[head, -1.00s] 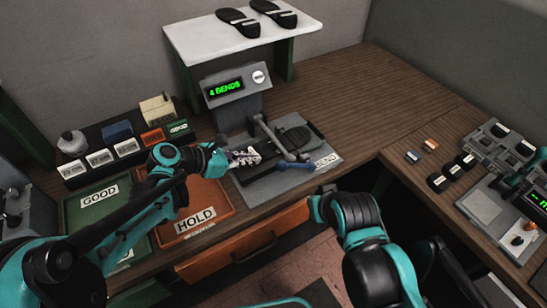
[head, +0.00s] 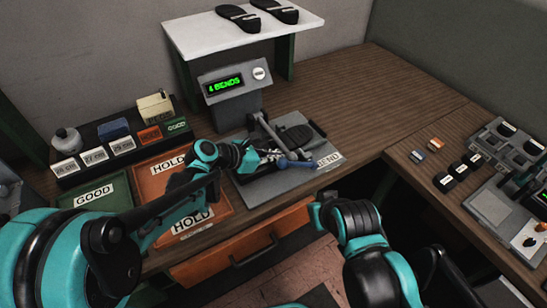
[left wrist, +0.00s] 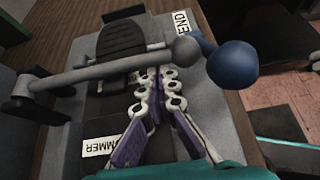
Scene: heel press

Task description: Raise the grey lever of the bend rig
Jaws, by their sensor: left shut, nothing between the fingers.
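The bend rig (head: 262,185) stands on the bench, a grey plate with a black pad and a display post reading "4 BENDS" (head: 225,84). Its grey lever (head: 270,132) lies low across the plate and ends in a blue knob (head: 296,164). In the left wrist view the lever (left wrist: 105,72) crosses the picture, with the blue knob (left wrist: 232,66) at upper right. My left gripper (head: 272,155) is shut and empty, its tips at the lever's knob end. In the left wrist view its fingertips (left wrist: 158,78) meet the bar's lower edge; contact is unclear. My right gripper is out of view.
A white shelf (head: 215,42) with black soles stands behind the rig. A green GOOD tray (head: 95,192) and a brown HOLD tray (head: 150,180) lie left. A drawer (head: 240,245) is below the bench front. Small blocks and another device are at right.

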